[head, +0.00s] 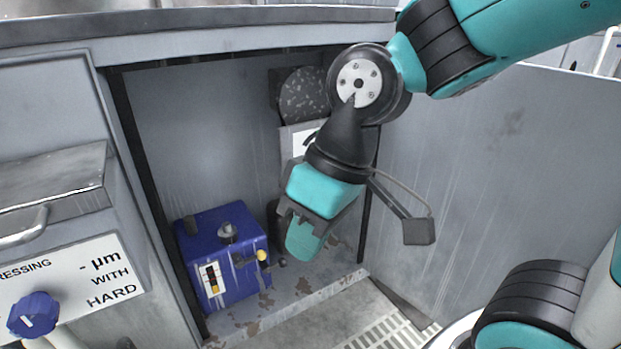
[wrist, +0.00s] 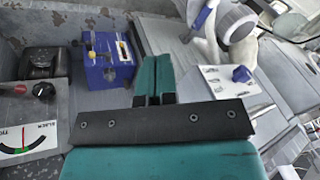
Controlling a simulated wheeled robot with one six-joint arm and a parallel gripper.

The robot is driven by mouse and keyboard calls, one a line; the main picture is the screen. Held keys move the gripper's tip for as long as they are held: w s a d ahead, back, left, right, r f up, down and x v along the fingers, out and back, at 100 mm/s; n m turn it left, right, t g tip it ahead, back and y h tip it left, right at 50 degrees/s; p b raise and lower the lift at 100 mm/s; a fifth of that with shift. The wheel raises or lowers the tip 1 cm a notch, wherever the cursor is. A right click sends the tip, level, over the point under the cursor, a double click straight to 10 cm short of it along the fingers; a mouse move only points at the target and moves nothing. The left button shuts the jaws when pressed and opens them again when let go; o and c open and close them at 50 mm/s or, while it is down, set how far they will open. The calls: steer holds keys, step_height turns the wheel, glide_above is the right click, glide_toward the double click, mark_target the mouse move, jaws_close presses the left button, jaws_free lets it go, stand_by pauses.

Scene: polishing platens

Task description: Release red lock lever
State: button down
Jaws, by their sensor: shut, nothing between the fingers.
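In the wrist view, a small red knob or lever end (wrist: 19,89) shows at the far left, on a grey unit above a gauge with a coloured scale. I cannot tell whether it is the lock lever or how it is set. I cannot make out any red lever in the head view, where my arm covers part of the recess. My gripper (head: 303,243) points down in front of the recess, its teal fingers together and empty. In the wrist view the gripper (wrist: 153,75) lies to the right of the red part, apart from it.
A blue box (head: 225,262) with a yellow knob stands on the recess floor, left of my gripper. A grey side panel (head: 500,160) bounds the right. A floor grating (head: 385,325) lies in front. A labelled front with a blue knob (head: 34,314) is at left.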

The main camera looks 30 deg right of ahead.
steer(key=w+d+m+t+p, duration=0.1)
steer(key=w+d+m+p, duration=0.1)
steer(key=w+d, duration=0.55)
steer(key=w+d+m+t+p, duration=0.15)
steer(key=w+d, duration=0.25)
steer(key=w, duration=0.6)
steer(key=w+d+f+m+t+h+p, duration=0.1)
steer(key=w+d+f, duration=0.25)
steer(key=d, duration=0.45)
steer(key=w+d+f+m+t+h+p, duration=0.1)
steer(key=w+d+f+m, duration=0.15)
steer(key=w+d, duration=0.35)
steer(key=d+b+x, duration=0.1)
steer(key=b+x, duration=0.1)
steer(key=x, duration=0.5)
steer(key=d+f+b+x, duration=0.1)
steer(key=b+x, duration=0.2)
steer(key=x, duration=0.4)
steer(key=shift+s+d+n+h, duration=0.3)
steer(key=shift+s+d, duration=0.1)
steer(key=shift+d, duration=0.3)
